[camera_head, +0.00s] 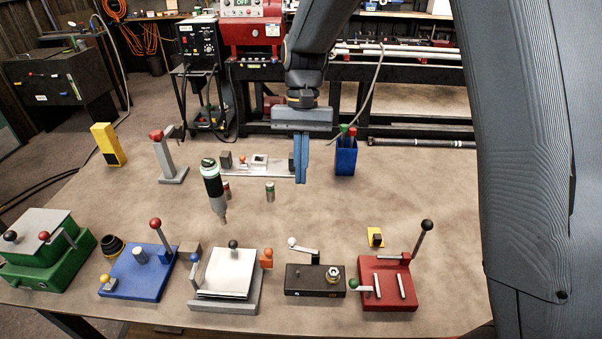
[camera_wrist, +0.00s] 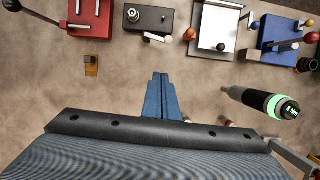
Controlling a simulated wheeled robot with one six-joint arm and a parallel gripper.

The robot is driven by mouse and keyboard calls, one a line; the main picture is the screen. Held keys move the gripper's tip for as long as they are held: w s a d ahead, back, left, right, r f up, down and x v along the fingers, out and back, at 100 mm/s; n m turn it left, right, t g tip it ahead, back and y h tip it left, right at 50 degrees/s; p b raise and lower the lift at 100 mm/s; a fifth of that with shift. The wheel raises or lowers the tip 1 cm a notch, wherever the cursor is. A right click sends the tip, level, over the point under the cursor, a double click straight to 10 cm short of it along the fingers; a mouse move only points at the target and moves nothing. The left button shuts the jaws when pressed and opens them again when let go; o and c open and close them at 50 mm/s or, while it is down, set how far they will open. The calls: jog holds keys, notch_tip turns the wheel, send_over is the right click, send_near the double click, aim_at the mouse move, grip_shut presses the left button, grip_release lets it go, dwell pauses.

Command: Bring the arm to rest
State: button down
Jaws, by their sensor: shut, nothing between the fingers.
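My gripper (camera_head: 301,160) hangs pointing down above the back middle of the workbench (camera_head: 330,215) in the head view. Its two blue fingers are closed together with nothing between them. In the wrist view the closed fingers (camera_wrist: 160,98) point at bare tabletop. My arm comes down from the upper right in the head view.
A blue cup (camera_head: 345,160) with tools stands just right of the fingers. A grey fixture rail (camera_head: 270,170) lies behind them. Along the front edge are a green box (camera_head: 38,250), blue fixture (camera_head: 140,272), grey plate fixture (camera_head: 226,278), black block (camera_head: 314,282) and red fixture (camera_head: 388,283).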

jog(key=s+d+t, duration=0.2)
jog(key=s+d, duration=0.4)
jog(key=d, duration=0.4)
jog(key=shift+d+f+n+t, duration=0.3)
jog(key=shift+d+f+t, duration=0.05)
jog(key=shift+f+t, duration=0.1)
jog(key=c, duration=2.4)
grip_release()
jog(key=shift+n+t, duration=0.4)
jog(key=shift+t, duration=0.55)
jog(key=s+d, duration=0.2)
jog(key=s, duration=0.1)
jog(key=s+d+f, duration=0.1)
jog(key=s+d, duration=0.2)
jog(key=shift+s+d+f, duration=0.15)
jog(key=shift+s+d, duration=0.2)
jog(key=shift+s, duration=0.05)
jog(key=o, duration=0.7)
jog(key=shift+s+d, duration=0.15)
jog(key=shift+s, duration=0.05)
jog(key=shift+c, duration=0.2)
jog(key=shift+f, duration=0.1)
